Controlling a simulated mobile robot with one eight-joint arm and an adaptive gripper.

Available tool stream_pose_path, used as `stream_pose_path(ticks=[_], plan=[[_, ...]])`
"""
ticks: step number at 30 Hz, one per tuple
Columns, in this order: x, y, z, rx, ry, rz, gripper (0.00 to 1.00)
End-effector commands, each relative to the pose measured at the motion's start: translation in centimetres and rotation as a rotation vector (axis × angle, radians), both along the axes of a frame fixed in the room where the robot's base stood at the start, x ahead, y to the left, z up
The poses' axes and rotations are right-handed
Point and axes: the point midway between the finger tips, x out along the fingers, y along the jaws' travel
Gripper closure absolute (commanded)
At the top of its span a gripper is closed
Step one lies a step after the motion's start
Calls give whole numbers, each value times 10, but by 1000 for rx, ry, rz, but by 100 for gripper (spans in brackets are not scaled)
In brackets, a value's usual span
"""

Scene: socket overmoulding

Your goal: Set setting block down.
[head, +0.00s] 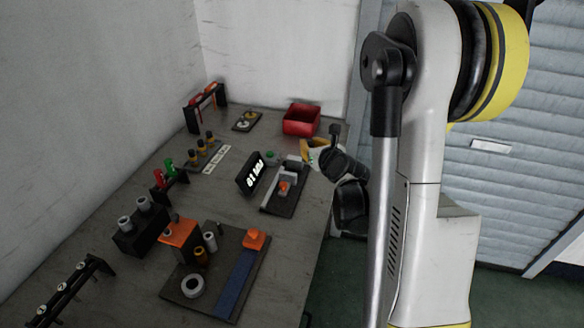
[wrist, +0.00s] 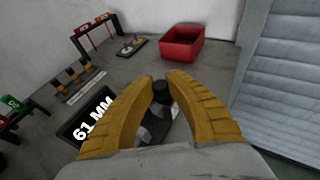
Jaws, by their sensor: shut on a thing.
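My gripper (head: 314,148) is at the far right side of the bench, and its yellow fingers fill the middle of the wrist view (wrist: 161,82). The fingers are closed around a dark, round-topped piece (wrist: 161,92), which I take to be the setting block. Its lower part is hidden by the fingers, and I cannot tell whether it touches what lies below. The display reading 61 MM (wrist: 93,117) stands left of the fingers.
A red bin (wrist: 182,45) stands behind the gripper. A small dark tray (head: 247,120) and a black rack with red parts (wrist: 96,34) are at the back left. A pegged stand (wrist: 80,82) is left. Orange-topped fixtures and a blue strip (head: 234,285) occupy the near bench.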

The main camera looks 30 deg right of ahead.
Motion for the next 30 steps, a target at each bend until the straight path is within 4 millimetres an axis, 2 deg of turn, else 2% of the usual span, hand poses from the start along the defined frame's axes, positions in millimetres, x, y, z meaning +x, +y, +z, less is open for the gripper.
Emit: stream_pose_path(ticks=[1, 3, 9, 14, 20, 30], plan=[[11, 11, -13, -1, -1, 7, 100], [23, 20, -22, -3, 0, 5, 100], [42, 36, -34, -1, -1, 1, 100], [45, 37, -44, 1, -1, 0, 100], [45, 37, -76, 0, -1, -1, 100], [45, 37, -76, 1, -1, 0, 100]])
